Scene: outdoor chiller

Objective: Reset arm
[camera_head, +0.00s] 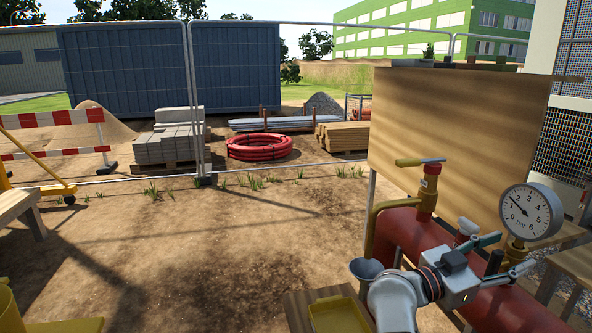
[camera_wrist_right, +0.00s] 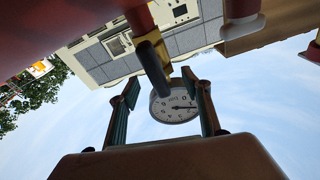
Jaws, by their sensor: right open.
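My right gripper (camera_head: 510,252) is at the lower right of the head view, in front of the red pipe (camera_head: 400,238). Its two fingers are spread and nothing is held between them. The round pressure gauge (camera_head: 532,212) stands just beyond the fingers. In the right wrist view the gauge (camera_wrist_right: 175,106) shows between the open fingers (camera_wrist_right: 162,88), and a dark bar-like part (camera_wrist_right: 153,62) comes down close by. I cannot tell whether a finger touches anything. My left gripper is not in view.
A valve with a yellow lever (camera_head: 420,162) rises from the pipe's left end. A wooden panel (camera_head: 455,140) stands behind it. A yellow tray (camera_head: 340,315) lies at the bottom, below a grey funnel-like cup (camera_head: 366,269). Open dirt ground (camera_head: 200,250) lies to the left, before a mesh fence.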

